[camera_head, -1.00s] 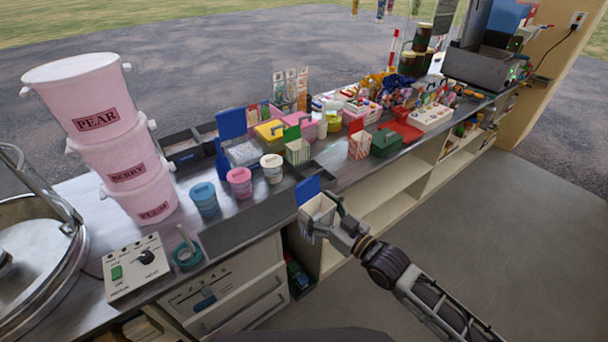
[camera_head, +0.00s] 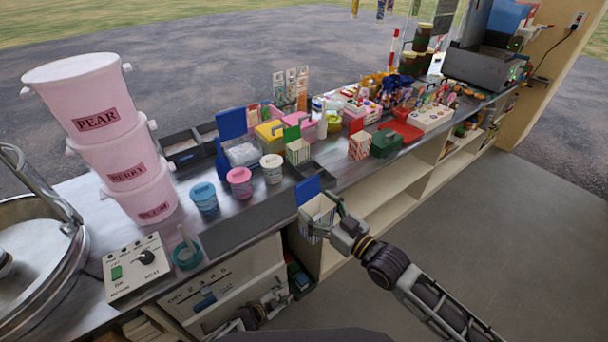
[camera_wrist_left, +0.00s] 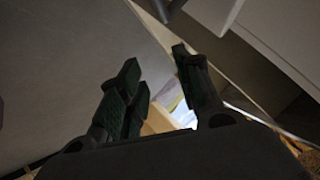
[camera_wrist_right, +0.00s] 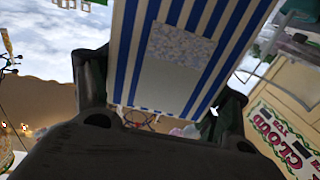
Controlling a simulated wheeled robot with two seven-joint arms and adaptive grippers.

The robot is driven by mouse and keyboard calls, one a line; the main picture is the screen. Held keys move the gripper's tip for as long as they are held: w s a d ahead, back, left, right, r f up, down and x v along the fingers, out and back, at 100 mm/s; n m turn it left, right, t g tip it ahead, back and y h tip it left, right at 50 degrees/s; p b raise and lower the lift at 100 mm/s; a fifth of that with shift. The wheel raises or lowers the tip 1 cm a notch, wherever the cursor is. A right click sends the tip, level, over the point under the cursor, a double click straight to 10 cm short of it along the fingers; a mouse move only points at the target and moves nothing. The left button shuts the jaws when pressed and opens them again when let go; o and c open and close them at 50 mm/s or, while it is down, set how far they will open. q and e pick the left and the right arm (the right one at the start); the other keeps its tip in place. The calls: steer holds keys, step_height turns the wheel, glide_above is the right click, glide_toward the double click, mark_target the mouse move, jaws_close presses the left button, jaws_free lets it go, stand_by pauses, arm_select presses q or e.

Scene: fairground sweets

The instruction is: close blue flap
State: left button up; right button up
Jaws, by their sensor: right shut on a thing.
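A small carton (camera_head: 318,212) with blue and white stripes is held in front of the counter's front edge. Its blue flap (camera_head: 308,190) stands up, open, at the carton's back left. My right gripper (camera_head: 326,229) is shut on the carton; the striped side (camera_wrist_right: 182,45) fills the upper middle of the right wrist view. My left gripper (camera_head: 280,297) is low in front of the drawers, below and left of the carton. In the left wrist view its fingers (camera_wrist_left: 160,85) are apart with nothing between them. The flap is not visible in either wrist view.
Blue, pink and white tubs (camera_head: 239,182) stand on the counter behind the carton. The floor (camera_head: 490,220) at right is clear.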

arm_select(q)
steer(key=w+d+r+m+g+h, duration=0.2)
steer(key=w+d+r+m, duration=0.15)
steer(key=d+r, duration=0.45)
steer(key=w+d+r+m+g+h, duration=0.1)
steer(key=w+d+r+m+h, duration=0.3)
steer(key=r, duration=0.7)
steer(key=w+d+r+m+g+h, duration=0.1)
steer(key=w+d+r+m+g, duration=0.15)
steer(key=d+r+m, duration=0.45)
steer(key=w+a+r+m+t, duration=0.1)
steer(key=w+a+r+m, duration=0.1)
steer(key=w+r+m, duration=0.7)
step_height(320, 180, up, 34)
steer(key=m+g+y, duration=0.6)
steer(key=m+y, duration=0.1)
steer(key=y, duration=0.6)
glide_above(305, 181)
steer(key=w+a, duration=0.2)
steer(key=shift+d, duration=0.15)
steer(key=shift+s+f, duration=0.1)
steer(key=shift+f, duration=0.05)
steer(key=shift+s+d+f, duration=0.25)
steer(key=shift+f, duration=1.65)
steer(key=shift+s+d+f, duration=0.2)
steer(key=shift+s+f, duration=0.05)
steer(key=shift+f, duration=1.7)
steer(key=shift+s+d+f, duration=0.25)
steer(key=shift+f, duration=1.65)
